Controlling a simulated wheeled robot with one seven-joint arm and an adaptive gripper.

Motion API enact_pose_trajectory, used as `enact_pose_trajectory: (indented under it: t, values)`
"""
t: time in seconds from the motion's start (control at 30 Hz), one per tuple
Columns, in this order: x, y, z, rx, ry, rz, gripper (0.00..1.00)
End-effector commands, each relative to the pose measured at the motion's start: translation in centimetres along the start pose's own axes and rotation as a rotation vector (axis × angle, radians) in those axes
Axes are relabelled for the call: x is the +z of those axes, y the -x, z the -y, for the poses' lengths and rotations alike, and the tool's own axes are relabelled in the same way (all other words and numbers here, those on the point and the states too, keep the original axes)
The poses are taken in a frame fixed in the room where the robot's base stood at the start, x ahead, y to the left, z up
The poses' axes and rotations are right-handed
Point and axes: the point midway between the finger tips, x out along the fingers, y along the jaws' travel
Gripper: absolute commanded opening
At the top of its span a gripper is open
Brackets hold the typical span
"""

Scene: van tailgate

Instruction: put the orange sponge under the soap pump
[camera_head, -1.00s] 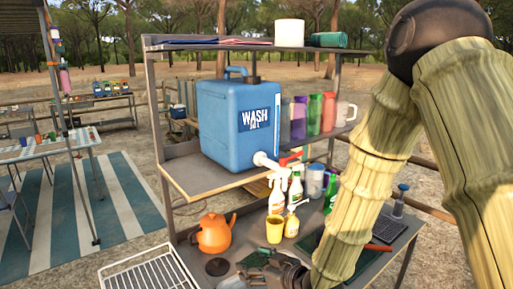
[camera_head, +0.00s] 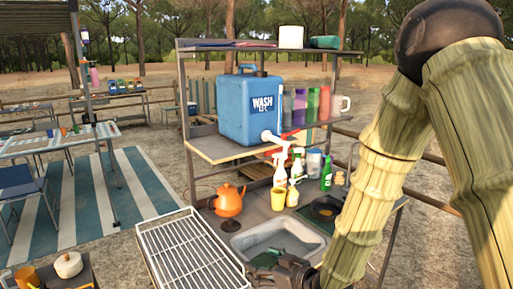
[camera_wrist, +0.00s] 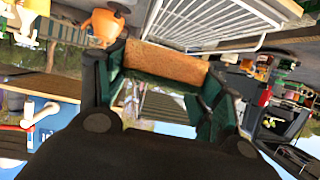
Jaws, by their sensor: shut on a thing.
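My gripper (camera_head: 288,272) is in front of the sink at the bottom of the head view. In the wrist view, my gripper (camera_wrist: 165,88) is shut on the orange sponge (camera_wrist: 165,65), a rough orange-tan block between green finger pads. The sponge cannot be made out in the head view. A small pale bottle with a white pump head, which looks like the soap pump (camera_head: 293,197), stands upright on the counter behind the sink, right of the yellow cup (camera_head: 278,198). My gripper is nearer the camera and well apart from it.
A grey sink (camera_head: 278,240) is set in the counter. An orange kettle (camera_head: 229,202) stands left of the cup, spray and green bottles behind. A wire rack (camera_head: 190,255) lies at front left. A blue water container (camera_head: 248,115) stands on the shelf above.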

Motion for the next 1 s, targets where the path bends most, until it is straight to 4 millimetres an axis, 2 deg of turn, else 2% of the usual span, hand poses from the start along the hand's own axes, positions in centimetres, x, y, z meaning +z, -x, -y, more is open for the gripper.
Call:
enact_pose_trajectory:
  t: [0.03, 0.27, 0.47, 0.57, 0.7, 0.8, 0.9, 1.0]
  values:
    - [1.1, -0.3, -0.4, 0.019, -0.009, 0.003, 0.60]
    - [3.8, -0.9, -1.9, 0.101, -0.043, 0.004, 0.60]
    - [7.1, -0.9, -3.4, 0.201, -0.082, 0.000, 0.60]
    - [9.9, -1.0, -4.8, 0.273, -0.113, 0.002, 0.60]
    - [15.3, -1.1, -7.5, 0.412, -0.172, 0.006, 0.60]
    - [18.6, -0.6, -9.1, 0.506, -0.211, 0.005, 0.60]
    - [21.1, 0.1, -10.3, 0.579, -0.241, 0.004, 0.60]
    - [22.8, 0.8, -11.1, 0.630, -0.261, 0.004, 0.60]
